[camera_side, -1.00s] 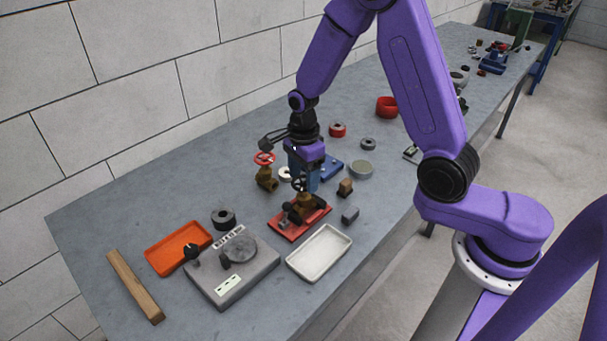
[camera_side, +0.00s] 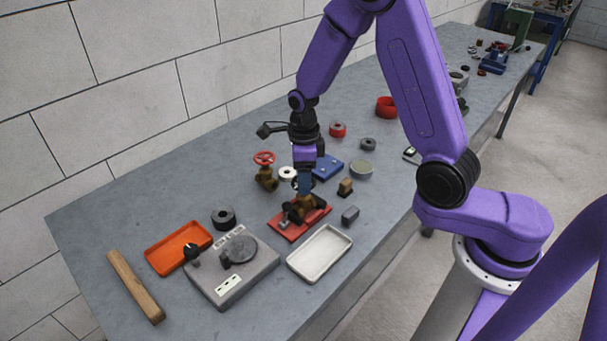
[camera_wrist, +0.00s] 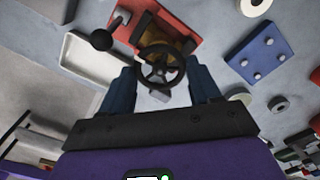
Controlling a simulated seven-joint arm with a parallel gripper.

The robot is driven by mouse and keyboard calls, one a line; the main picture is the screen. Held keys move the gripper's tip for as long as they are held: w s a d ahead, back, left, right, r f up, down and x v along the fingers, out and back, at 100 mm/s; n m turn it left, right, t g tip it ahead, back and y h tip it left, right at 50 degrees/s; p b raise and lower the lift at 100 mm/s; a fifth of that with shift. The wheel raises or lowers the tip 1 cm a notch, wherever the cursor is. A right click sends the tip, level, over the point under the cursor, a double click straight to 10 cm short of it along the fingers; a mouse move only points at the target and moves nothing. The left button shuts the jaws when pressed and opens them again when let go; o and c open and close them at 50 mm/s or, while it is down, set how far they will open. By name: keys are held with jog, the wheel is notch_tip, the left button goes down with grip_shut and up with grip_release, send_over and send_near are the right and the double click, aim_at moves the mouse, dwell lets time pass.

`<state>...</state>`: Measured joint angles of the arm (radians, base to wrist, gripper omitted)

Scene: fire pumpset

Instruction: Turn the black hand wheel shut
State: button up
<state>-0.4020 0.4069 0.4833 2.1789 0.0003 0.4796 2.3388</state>
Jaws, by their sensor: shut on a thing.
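The black hand wheel (camera_wrist: 160,65) sits on top of a brass valve (camera_side: 306,203), which is mounted on a red base plate (camera_side: 284,228). The wheel shows clearly in the wrist view, with its spokes and rim between my two blue fingers. My gripper (camera_side: 304,186) points down over the valve and is shut on the wheel, with one finger at each side of the rim. In the side view the fingers hide most of the wheel. A black lever knob (camera_wrist: 103,39) sticks out beside the valve.
A second brass valve with a red wheel (camera_side: 264,158) stands just left of my gripper. A white tray (camera_side: 345,240), a grey block (camera_side: 350,215) and a blue plate (camera_side: 328,165) are close by. A grey device (camera_side: 225,290) and an orange tray (camera_side: 155,258) are nearer the front.

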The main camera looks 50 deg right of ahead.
dwell(0.3)
jog(key=o, duration=1.1)
jog(key=shift+c, duration=0.2)
jog(key=shift+r, duration=0.1)
notch_tip(320, 180, up, 17)
jog(key=shift+r, duration=0.15)
